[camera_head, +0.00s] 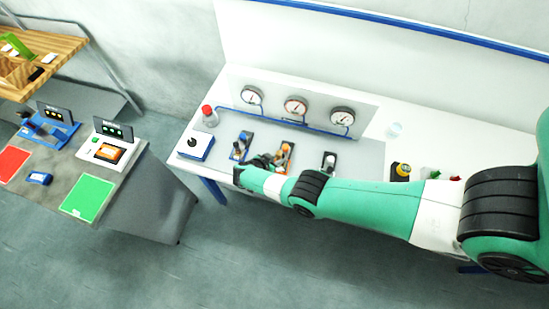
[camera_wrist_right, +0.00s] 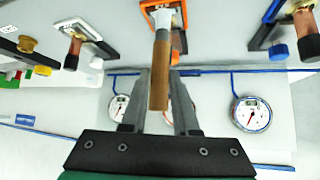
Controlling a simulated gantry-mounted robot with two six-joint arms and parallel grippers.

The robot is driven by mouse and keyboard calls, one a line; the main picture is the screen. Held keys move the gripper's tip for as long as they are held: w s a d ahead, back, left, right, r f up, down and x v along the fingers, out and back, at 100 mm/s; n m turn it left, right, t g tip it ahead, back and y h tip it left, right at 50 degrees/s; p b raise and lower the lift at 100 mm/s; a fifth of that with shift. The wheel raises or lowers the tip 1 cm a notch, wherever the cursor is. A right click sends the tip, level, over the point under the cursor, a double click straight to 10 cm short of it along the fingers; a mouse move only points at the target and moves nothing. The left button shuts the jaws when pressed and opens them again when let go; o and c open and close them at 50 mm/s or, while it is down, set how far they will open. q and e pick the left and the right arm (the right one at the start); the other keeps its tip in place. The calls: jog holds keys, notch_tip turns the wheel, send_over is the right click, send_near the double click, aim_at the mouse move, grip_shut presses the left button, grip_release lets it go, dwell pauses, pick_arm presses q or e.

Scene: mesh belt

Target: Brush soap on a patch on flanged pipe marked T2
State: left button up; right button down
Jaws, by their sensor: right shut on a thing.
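My right gripper (camera_head: 262,160) reaches over the bench from the right. In the right wrist view its two fingers (camera_wrist_right: 165,100) are closed around a brown wooden stick, likely the brush handle (camera_wrist_right: 158,80). The handle's far end points at an orange-framed fixture (camera_wrist_right: 150,8) with a white part and a copper-coloured pipe (camera_wrist_right: 178,42) behind the handle. I cannot tell whether the brush touches it; the bristles are not clear. The orange fixture (camera_head: 284,157) stands between a blue one (camera_head: 241,146) and a grey one (camera_head: 328,163). No T2 mark is readable. My left gripper is not in view.
Three gauges (camera_head: 296,105) on a back panel stand behind the fixtures. A red-capped bottle (camera_head: 209,115) and a joystick box (camera_head: 195,146) stand at left. A black and yellow item (camera_head: 401,171) is at right. A separate table (camera_head: 135,175) lies further left.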

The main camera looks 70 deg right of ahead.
jog(key=shift+s, duration=0.2)
jog(key=shift+s+a+r+p, duration=0.1)
jog(key=shift+a+r+p, duration=0.15)
jog(key=shift+a+p, duration=0.2)
jog(key=shift+s+a+r+p, duration=0.1)
jog(key=shift+a+r+p, duration=0.2)
jog(key=shift+a, duration=0.2)
jog(key=w+a+r+n+t, duration=0.3)
jog(key=a+r+n+t, duration=0.3)
jog(key=a+r, duration=0.6)
jog(key=s+a+r+n+t+y+p, duration=0.1)
jog(key=s+a+r+n, duration=0.3)
jog(key=a, duration=0.2)
jog(key=shift+a+y, duration=0.25)
jog(key=shift+y, duration=0.15)
